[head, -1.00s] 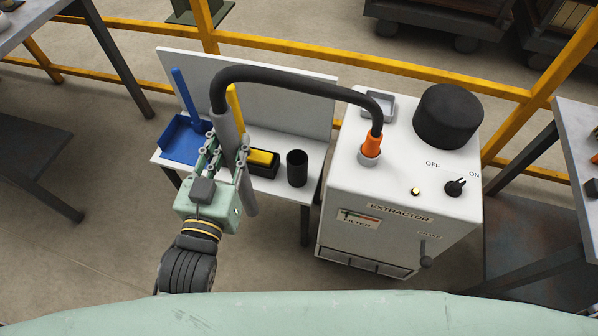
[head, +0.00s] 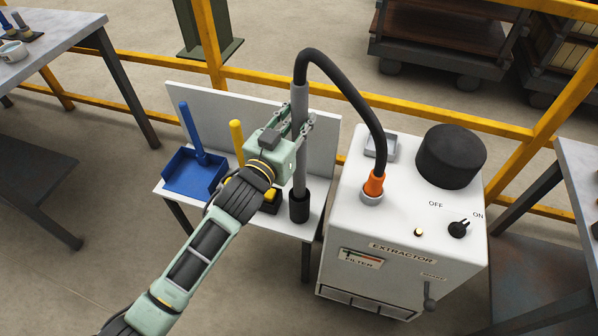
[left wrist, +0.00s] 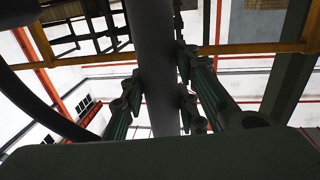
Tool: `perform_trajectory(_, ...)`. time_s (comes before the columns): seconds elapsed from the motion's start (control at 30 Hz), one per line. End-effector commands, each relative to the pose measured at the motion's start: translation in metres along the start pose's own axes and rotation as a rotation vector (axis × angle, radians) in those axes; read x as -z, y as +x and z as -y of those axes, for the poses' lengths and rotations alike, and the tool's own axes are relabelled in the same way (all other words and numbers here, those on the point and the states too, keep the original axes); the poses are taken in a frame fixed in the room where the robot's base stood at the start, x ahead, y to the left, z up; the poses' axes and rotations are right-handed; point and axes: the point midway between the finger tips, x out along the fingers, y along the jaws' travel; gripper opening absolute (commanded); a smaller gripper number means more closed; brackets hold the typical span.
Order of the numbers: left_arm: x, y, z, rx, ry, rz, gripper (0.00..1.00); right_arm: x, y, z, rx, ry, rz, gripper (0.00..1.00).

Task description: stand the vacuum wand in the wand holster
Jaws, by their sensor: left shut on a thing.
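The vacuum wand (head: 301,145) is a grey tube, upright in the head view, with a black hose at its top. My left gripper (head: 299,120) is shut around its upper part. The left wrist view shows the wand (left wrist: 152,70) between the fingers of the left gripper (left wrist: 156,98). The wand holster (head: 299,208) is a black cup on the small white table. The wand's lower end meets the holster mouth and appears to be inside it; how deep is hidden. My right gripper is not in view.
The hose (head: 362,92) arches to an orange fitting (head: 374,184) on the white extractor (head: 400,215) at right. A blue dustpan (head: 190,172) and a yellow-handled brush (head: 237,138) are left of the holster. The table's back panel (head: 225,115) and a yellow rail (head: 440,115) stand behind.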

Motion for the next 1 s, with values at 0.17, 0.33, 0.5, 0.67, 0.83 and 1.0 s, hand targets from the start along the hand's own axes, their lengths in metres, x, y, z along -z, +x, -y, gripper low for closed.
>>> perform_trajectory(0.17, -0.050, 0.000, -0.001, 0.000, -0.003, 0.001, 0.02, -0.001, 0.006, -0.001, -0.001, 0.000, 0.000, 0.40)
perform_trajectory(0.33, -0.080, 0.000, -0.001, -0.001, -0.003, -0.002, 0.02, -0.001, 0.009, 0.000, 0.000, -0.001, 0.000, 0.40)
perform_trajectory(0.5, -0.092, 0.001, 0.000, 0.000, -0.001, -0.004, 0.02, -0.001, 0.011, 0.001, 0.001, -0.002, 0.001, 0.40)
perform_trajectory(0.67, -0.117, 0.001, 0.000, 0.001, -0.001, -0.002, 0.02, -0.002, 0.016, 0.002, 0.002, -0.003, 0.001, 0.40)
perform_trajectory(0.83, -0.127, 0.000, 0.000, -0.001, -0.001, -0.005, 0.02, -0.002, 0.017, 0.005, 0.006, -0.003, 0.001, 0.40)
perform_trajectory(1.0, -0.126, 0.000, 0.000, -0.001, 0.000, -0.005, 0.02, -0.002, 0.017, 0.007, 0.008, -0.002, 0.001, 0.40)
